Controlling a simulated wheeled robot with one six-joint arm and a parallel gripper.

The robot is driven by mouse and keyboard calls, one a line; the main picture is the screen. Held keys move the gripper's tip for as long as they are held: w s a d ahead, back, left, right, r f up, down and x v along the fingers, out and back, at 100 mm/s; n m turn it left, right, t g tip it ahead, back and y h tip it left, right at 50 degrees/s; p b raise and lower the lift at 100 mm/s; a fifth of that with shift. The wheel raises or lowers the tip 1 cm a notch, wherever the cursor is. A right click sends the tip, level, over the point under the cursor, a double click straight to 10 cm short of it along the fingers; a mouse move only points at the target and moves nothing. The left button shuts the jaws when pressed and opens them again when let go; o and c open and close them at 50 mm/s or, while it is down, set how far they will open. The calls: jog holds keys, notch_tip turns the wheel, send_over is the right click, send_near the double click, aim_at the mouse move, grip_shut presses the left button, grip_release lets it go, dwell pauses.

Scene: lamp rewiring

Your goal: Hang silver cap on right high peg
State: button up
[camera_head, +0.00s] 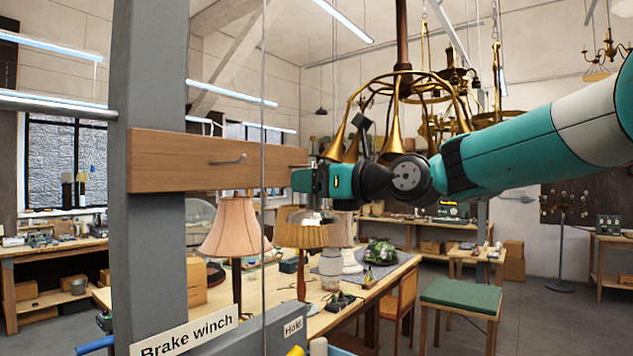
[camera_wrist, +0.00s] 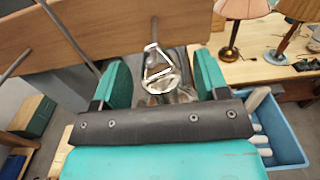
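The silver cap (camera_wrist: 165,85), with a triangular wire loop on top, is between my gripper's fingers in the wrist view. My gripper (camera_wrist: 162,82) is open, with a gap on each side of the cap. The right peg (camera_wrist: 154,30) sticks out from the wooden board (camera_wrist: 100,40). The top of the loop meets the end of this peg; I cannot tell surely whether it is hooked over. In the head view my gripper (camera_head: 305,182) is in front of the right end of the board (camera_head: 160,165) and hides that peg. A bit of silver shows below it.
Another peg (camera_head: 228,160) on the board is bare. A thin vertical cable (camera_head: 263,100) runs before the board. Below are a brake winch box (camera_head: 270,335), lamps with a pink shade (camera_head: 235,226) and a tan shade (camera_head: 300,232), and a blue bin (camera_wrist: 283,140). A brass chandelier (camera_head: 400,75) hangs behind.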

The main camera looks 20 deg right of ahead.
jog(key=b+v, duration=0.6)
jog(key=v, duration=1.1)
jog(key=shift+s, duration=0.15)
dwell(1.2)
jog(key=s+a+f+n+g+h+b, duration=0.1)
jog(key=a+f+n+g+b, duration=0.1)
jog(key=a+f+n, duration=0.45)
jog(key=s+a+f+n+g+b, duration=0.1)
jog(key=f+n+g+b, duration=0.25)
jog(key=f, duration=0.55)
jog(key=s+a+f+n+g+h+b, duration=0.1)
jog(key=a+f+n+g+b, duration=0.15)
jog(key=f+n, duration=0.45)
jog(key=s+a+f+n+g+h+b, duration=0.1)
jog(key=s+f+n+g+h+b, duration=0.1)
jog(key=s+f+n, duration=0.6)
jog(key=s+a+f+n+g+h+b, duration=0.1)
jog(key=s+f+n+g, duration=0.3)
jog(key=s+f+n, duration=0.4)
notch_tip(320, 180, down, 7)
jog(key=n+h+b, duration=0.1)
jog(key=n, duration=0.2)
jog(key=shift+a+g+b, duration=0.3)
jog(key=shift+a, duration=0.05)
